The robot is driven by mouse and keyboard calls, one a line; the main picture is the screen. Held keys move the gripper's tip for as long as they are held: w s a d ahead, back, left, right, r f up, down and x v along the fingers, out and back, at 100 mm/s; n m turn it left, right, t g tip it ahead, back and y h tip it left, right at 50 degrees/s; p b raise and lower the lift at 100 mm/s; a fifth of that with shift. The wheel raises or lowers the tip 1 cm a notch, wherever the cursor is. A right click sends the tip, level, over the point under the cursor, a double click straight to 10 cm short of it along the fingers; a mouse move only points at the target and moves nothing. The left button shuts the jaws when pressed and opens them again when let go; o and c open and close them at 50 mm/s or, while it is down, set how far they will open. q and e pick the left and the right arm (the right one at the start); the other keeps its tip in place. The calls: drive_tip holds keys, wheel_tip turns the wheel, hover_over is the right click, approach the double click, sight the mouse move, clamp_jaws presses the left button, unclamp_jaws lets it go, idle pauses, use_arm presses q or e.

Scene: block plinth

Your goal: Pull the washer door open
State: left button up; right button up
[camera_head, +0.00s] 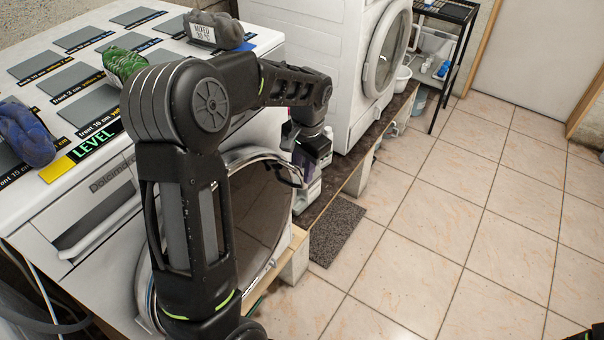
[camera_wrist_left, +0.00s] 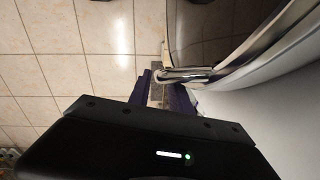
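The washer (camera_head: 100,200) stands at the left. Its round door (camera_head: 258,215) has a chrome rim and dark glass; my arm hides much of it, and it looks against or close to the front. My left gripper (camera_head: 303,168) is at the door's far right edge, pointing down. In the left wrist view, its purple fingers (camera_wrist_left: 165,95) are a little apart, with floor showing between them. The chrome door edge (camera_wrist_left: 190,74) reaches across at the fingertips; I cannot tell whether they touch it.
A second white washer (camera_head: 310,50) with a round door (camera_head: 386,55) stands behind. A wooden plinth edge (camera_head: 352,165) runs below both. A grey mat (camera_head: 337,232) lies on the tiles. The tiled floor (camera_head: 460,220) at right is free.

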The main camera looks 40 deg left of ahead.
use_arm(q)
drive_tip(key=shift+a+f, duration=0.15)
drive_tip(key=shift+f, duration=1.2)
clamp_jaws()
idle(0.4)
